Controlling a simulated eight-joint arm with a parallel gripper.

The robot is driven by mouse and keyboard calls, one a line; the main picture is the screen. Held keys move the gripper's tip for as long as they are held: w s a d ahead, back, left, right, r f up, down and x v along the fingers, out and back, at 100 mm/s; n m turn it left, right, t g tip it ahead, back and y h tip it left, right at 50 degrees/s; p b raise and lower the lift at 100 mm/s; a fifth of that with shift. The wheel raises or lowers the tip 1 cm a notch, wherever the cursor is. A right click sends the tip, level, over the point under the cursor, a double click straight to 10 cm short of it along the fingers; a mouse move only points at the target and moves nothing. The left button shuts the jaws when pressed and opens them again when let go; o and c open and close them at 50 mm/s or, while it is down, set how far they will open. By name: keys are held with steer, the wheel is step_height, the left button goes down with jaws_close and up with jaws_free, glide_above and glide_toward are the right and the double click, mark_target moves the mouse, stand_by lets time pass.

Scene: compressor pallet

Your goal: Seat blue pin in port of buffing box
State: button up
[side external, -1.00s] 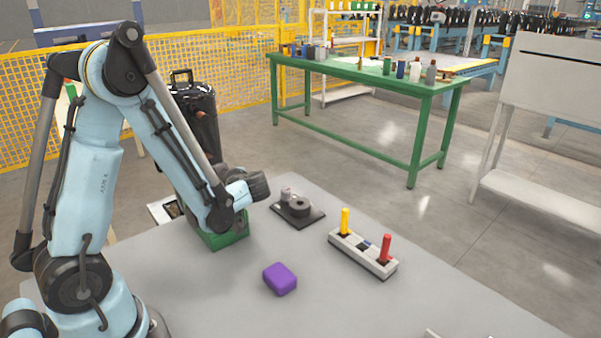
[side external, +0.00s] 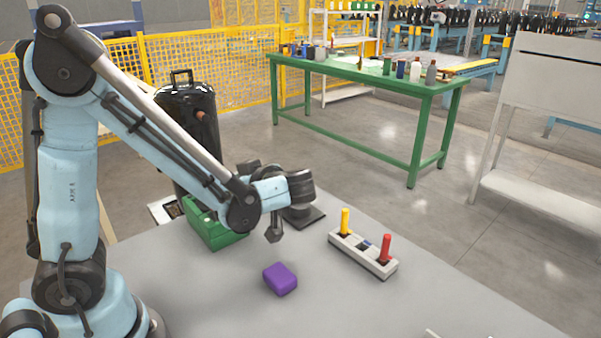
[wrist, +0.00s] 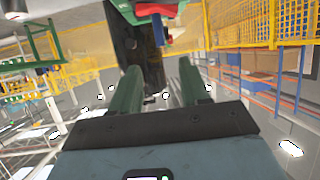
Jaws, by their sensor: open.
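A pale rack (side external: 363,254) lies on the grey table with a yellow pin (side external: 345,221) and a red pin (side external: 385,248) upright at its ends. A small dark-blue spot (side external: 366,244) shows in its middle, perhaps the blue pin; it is too small to be sure. No part is clearly marked as the buffing box; a green box (side external: 215,229) stands left of my wrist, partly behind my arm. In the wrist view my gripper (wrist: 157,88) is open, its two green fingers apart with nothing between them. The side view shows my wrist above the table, left of the rack.
The front right of the table is mostly clear.

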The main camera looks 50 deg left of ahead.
steer(key=d+m+t+h, duration=0.8)
steer(key=d+m+h, duration=0.3)
steer(key=m, duration=0.8)
steer(key=shift+r+t+h, duration=0.2)
steer(key=shift+t+h, duration=0.1)
steer(key=shift+h, duration=0.9)
